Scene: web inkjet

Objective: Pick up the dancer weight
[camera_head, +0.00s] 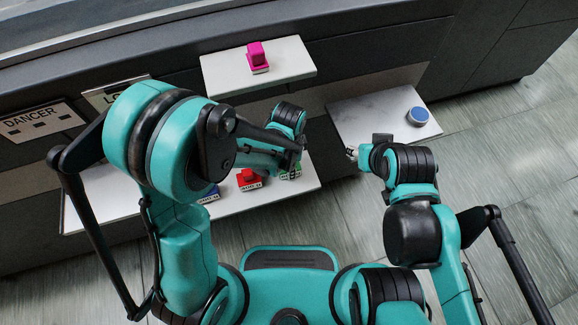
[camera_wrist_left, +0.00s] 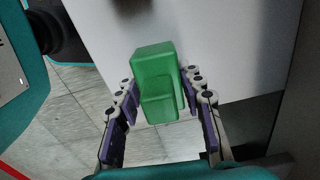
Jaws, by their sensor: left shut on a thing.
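A green block-shaped weight (camera_wrist_left: 156,80) stands between the fingers of my left gripper (camera_wrist_left: 157,110) in the left wrist view. The purple finger pads are at its two sides, and the gripper is shut on it. In the head view the green weight (camera_head: 291,172) shows only in part, under my left wrist, at the right end of the lower white shelf (camera_head: 250,201). I cannot tell if it touches the shelf. A red weight (camera_head: 249,180) and a blue weight (camera_head: 208,194) stand to its left. My right gripper (camera_head: 353,153) is near the right shelf, its opening unclear.
A pink weight (camera_head: 257,58) stands on the upper white shelf (camera_head: 292,72). A blue round knob (camera_head: 418,116) is on the right white shelf (camera_head: 370,121). A "DANCER" sign (camera_head: 38,122) is on the dark machine front at left. The floor between the shelves is clear.

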